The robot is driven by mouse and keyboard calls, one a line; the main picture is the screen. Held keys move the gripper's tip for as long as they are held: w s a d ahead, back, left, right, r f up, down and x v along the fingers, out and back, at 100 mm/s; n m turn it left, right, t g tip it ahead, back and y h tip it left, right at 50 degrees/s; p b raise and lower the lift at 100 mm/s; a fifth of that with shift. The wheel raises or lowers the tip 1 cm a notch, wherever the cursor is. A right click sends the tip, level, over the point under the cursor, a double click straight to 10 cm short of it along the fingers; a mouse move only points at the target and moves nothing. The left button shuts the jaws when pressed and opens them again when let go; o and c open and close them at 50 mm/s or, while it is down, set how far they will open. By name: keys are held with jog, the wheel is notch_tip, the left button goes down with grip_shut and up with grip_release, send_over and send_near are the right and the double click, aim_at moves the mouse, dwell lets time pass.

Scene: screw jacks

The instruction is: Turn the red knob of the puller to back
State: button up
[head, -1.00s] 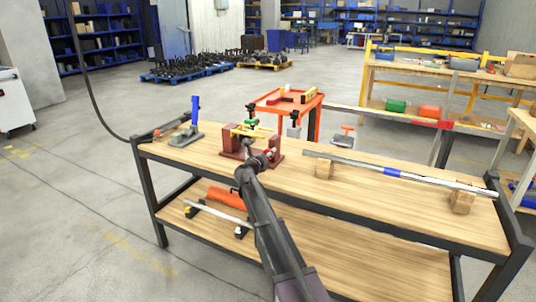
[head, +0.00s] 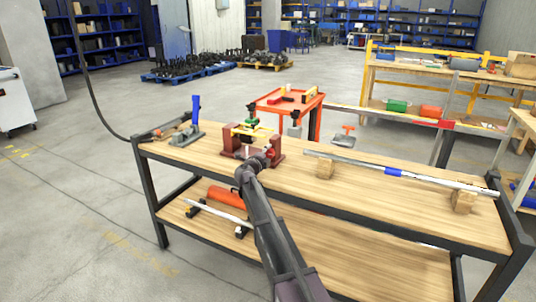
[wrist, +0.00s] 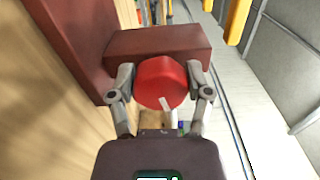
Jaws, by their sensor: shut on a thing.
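The puller (head: 231,142) is a dark red block frame on the wooden bench, with yellow and green parts on top. Its red knob (wrist: 160,80) is round and carries a white mark low on its face in the wrist view. My gripper (wrist: 161,84) has one finger on each side of the knob and is shut on it. In the head view my gripper (head: 262,161) is at the puller's near right side and hides part of it. The dark red puller body (wrist: 165,42) shows just behind the knob.
A blue-handled tool (head: 195,112) stands on the bench's left end. A long metal bar (head: 345,166) rests on wooden blocks to the right. An orange cart (head: 312,105) stands behind the bench. The bench top (head: 340,202) in front of the bar is clear.

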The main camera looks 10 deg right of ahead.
jog(key=n, duration=0.6)
jog(key=shift+w+d, duration=0.15)
dwell(0.5)
jog(key=o, duration=1.1)
jog(key=shift+f, duration=0.1)
jog(key=shift+o, duration=0.2)
jog(key=shift+s, duration=0.2)
jog(key=v, duration=1.2)
jog(key=shift+w, duration=0.1)
